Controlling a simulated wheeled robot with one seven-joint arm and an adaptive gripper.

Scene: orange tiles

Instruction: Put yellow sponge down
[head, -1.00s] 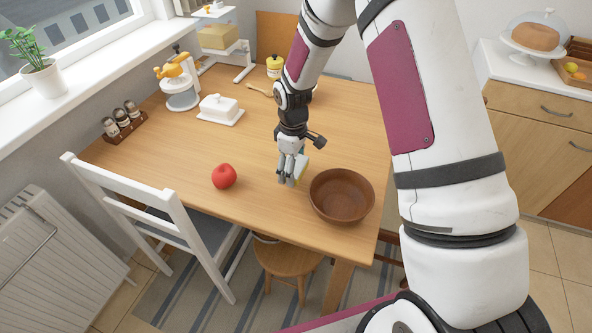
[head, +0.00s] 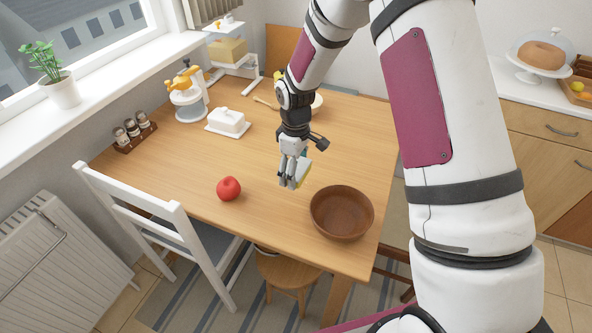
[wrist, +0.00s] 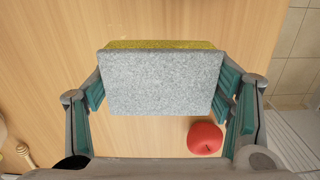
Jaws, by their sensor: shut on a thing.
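The yellow sponge (wrist: 160,44) is in my gripper; in the wrist view its grey scouring side (wrist: 162,82) faces the camera and a yellow edge shows along the top. My gripper (wrist: 165,92) is shut on it, with a teal-padded finger at each end. In the head view my gripper (head: 292,184) is over the wooden table (head: 225,160), left of and behind the brown bowl. Only a sliver of the sponge (head: 304,173) shows there, behind the fingers. I cannot tell whether the sponge touches the table.
The brown bowl (head: 342,213) stands to the right near the table's front edge. A red apple (head: 229,188) lies to the left. Bare table lies around my gripper.

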